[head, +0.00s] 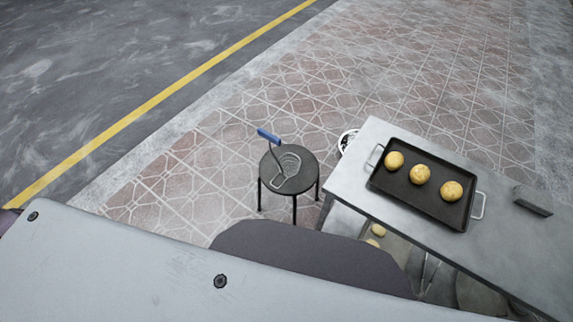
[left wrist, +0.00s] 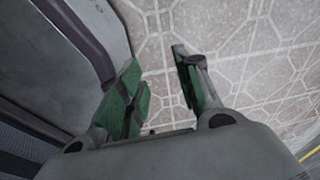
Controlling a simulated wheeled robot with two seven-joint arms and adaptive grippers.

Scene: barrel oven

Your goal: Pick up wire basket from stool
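The wire basket (head: 287,168) lies on the round dark stool (head: 306,180) in the middle of the head view. Its blue handle (head: 268,135) sticks up to the upper left. The stool stands on the tiled pavement, left of the metal table. My left gripper (left wrist: 160,88) shows in the left wrist view, with its green-padded fingers apart and nothing between them but tiled floor. Neither gripper is in the head view. My right gripper is in no view.
A metal table (head: 345,185) stands right of the stool, bearing a black tray (head: 398,188) with three round buns. A small dark block (head: 532,201) lies at its right. A white round container (head: 347,140) is behind the table's corner. Open pavement (head: 170,195) lies left of the stool.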

